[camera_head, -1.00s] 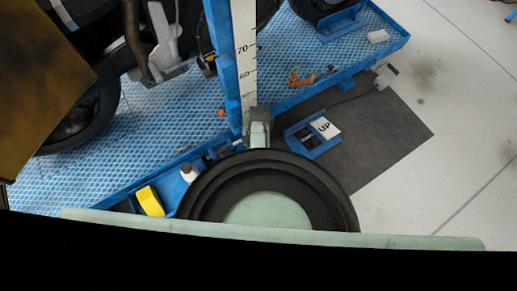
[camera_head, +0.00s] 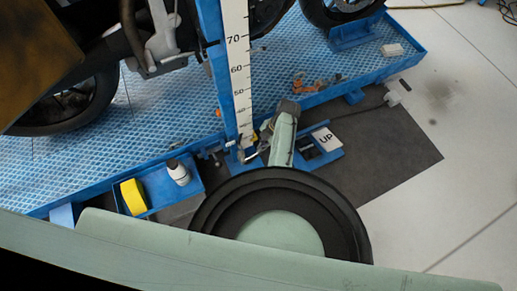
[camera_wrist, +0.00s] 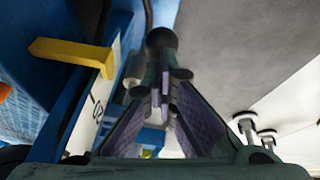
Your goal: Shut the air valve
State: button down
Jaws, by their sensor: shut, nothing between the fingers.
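In the wrist view a flat yellow lever (camera_wrist: 70,52) sticks out to the left beside the blue column with the scale strip. It looks like the air valve's handle, but the valve body is not clear. My gripper (camera_wrist: 165,88) is shut and empty, to the right of the lever and apart from it. A black round knob (camera_wrist: 161,40) shows just beyond the fingertips; I cannot tell whether they touch it. In the head view my arm reaches toward the foot of the column, and my fingers cannot be made out there.
The blue column (camera_head: 211,65) carries a white scale (camera_head: 238,60). A motorcycle stands on the blue lift platform (camera_head: 190,108). A blue tray (camera_head: 155,198) holds a yellow item (camera_head: 132,197) and a white bottle (camera_head: 178,172). An "UP" pedal (camera_head: 326,139) lies right of my arm.

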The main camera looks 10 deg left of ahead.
jog(key=shift+w+d+f+b, duration=0.25)
jog(key=shift+d+f+b, duration=0.1)
jog(key=shift+f+b, duration=0.25)
jog(key=shift+w+d+f+b, duration=0.3)
jog(key=shift+f+b, duration=0.2)
jog(key=shift+f, duration=0.2)
jog(key=shift+d, duration=0.1)
